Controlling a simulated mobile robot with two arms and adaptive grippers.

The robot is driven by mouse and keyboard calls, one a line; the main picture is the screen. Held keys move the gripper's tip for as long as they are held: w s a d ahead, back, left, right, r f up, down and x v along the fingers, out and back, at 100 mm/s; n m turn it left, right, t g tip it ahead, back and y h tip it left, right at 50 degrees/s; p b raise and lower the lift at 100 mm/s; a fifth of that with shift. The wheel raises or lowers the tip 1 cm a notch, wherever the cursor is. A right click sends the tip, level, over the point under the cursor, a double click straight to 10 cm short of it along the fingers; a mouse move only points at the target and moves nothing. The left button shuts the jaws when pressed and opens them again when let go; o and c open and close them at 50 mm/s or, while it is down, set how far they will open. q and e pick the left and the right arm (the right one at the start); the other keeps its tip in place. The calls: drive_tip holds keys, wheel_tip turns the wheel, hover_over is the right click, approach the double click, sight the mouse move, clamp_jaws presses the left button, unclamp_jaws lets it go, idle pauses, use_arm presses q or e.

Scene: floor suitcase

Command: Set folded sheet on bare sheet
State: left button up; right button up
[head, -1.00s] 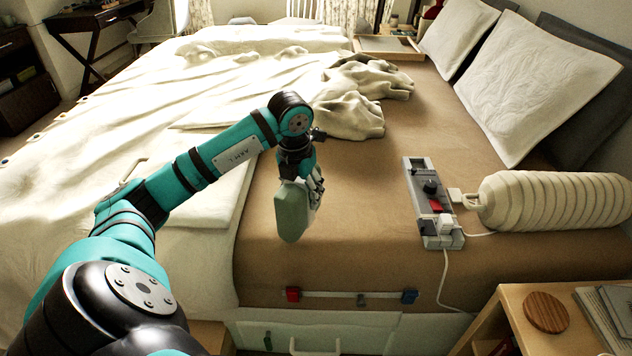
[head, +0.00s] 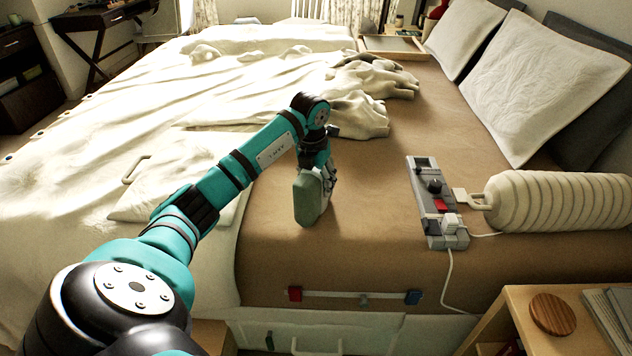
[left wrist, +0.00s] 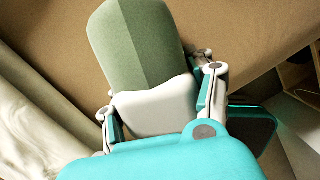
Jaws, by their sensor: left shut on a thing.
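The folded sheet (head: 309,199) is a small, pale green bundle. My left gripper (head: 326,176) is shut on it and holds it upright over the bare tan sheet (head: 380,225). In the left wrist view the folded sheet (left wrist: 140,50) is green with a whitish lower part, between the two fingers of my left gripper (left wrist: 160,105). The tan sheet (left wrist: 235,30) shows behind it. In the head view the bundle's lower end is close to the tan sheet; I cannot tell whether it touches. My right gripper is not in view.
A grey panel with switches (head: 436,200) and a ribbed cream roll (head: 560,201) lie to the right on the bed. A rumpled cream cover (head: 90,150) fills the left side. White pillows (head: 540,80) lie at the back right. Bare tan sheet around the bundle is clear.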

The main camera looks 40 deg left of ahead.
use_arm(q)
drive_tip(key=shift+f, duration=0.1)
drive_tip(key=o, duration=1.5)
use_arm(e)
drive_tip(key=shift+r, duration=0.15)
use_arm(q)
drive_tip(key=shift+r, duration=0.45)
drive_tip(key=r, duration=0.3)
drive_tip(key=s+r+p, duration=0.1)
drive_tip(key=r, duration=0.3)
drive_tip(key=r+p, duration=0.1)
drive_tip(key=r, duration=0.3)
drive_tip(key=shift+s+d+r, duration=0.15)
drive_tip(key=shift+s+d, duration=0.15)
drive_tip(key=shift+s, duration=0.05)
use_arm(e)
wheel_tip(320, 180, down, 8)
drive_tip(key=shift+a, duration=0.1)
